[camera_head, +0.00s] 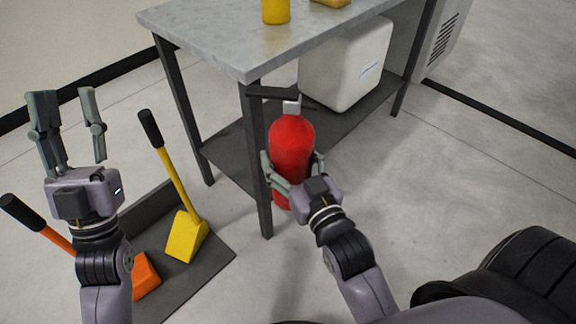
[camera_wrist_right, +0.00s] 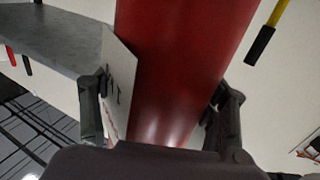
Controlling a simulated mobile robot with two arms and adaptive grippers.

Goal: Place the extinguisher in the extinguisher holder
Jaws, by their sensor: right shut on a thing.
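The red extinguisher (camera_head: 291,140) is upright beside the table's near leg, with a grey and black top. My right gripper (camera_head: 293,163) is shut around its body, one finger on each side. In the right wrist view the extinguisher (camera_wrist_right: 180,65) fills the middle between the fingers, and a white plate with dark lettering (camera_wrist_right: 117,85) shows at its left side. The extinguisher's base is partly hidden by my gripper, so I cannot tell whether it touches the floor. My left gripper (camera_head: 66,100) is open and empty at the left. I cannot make out an extinguisher holder.
A grey-topped table (camera_head: 215,40) with dark legs and a lower shelf stands close to the extinguisher. A white container (camera_head: 340,65) sits on the shelf. A dark tray (camera_head: 215,250) with yellow-handled and orange-handled tools lies left.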

